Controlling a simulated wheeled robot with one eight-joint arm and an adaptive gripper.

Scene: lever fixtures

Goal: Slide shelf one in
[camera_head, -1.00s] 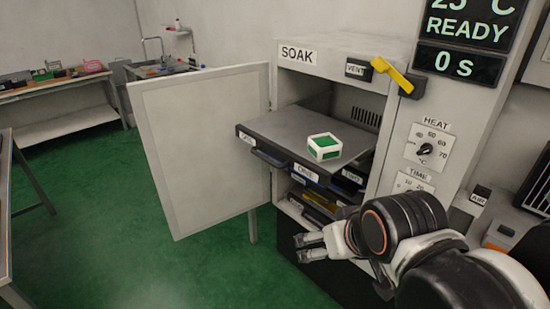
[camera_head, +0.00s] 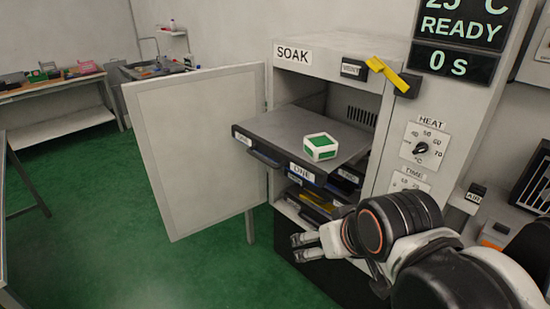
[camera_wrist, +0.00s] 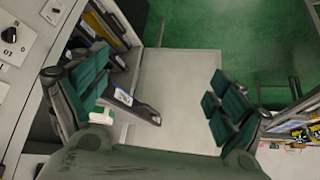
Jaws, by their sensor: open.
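Shelf one (camera_head: 275,128) is a grey tray pulled well out of the SOAK cabinet, with a dark blue front edge and a label reading ONE (camera_head: 301,173). A small white box with green faces (camera_head: 320,147) sits on it near its right side. My gripper (camera_head: 303,247) is open and empty, below and in front of the shelf front, apart from it. In the wrist view the spread green-padded fingers of my gripper (camera_wrist: 160,105) show, with a labelled dark bar (camera_wrist: 125,98) between them, near the left finger.
The cabinet door (camera_head: 200,150) stands open on the left. Lower shelves (camera_head: 310,205) with yellow parts sit inside below. A yellow vent lever (camera_head: 390,76) and dials (camera_head: 420,148) are on the cabinet's right side. Green floor (camera_head: 180,270) is clear at left.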

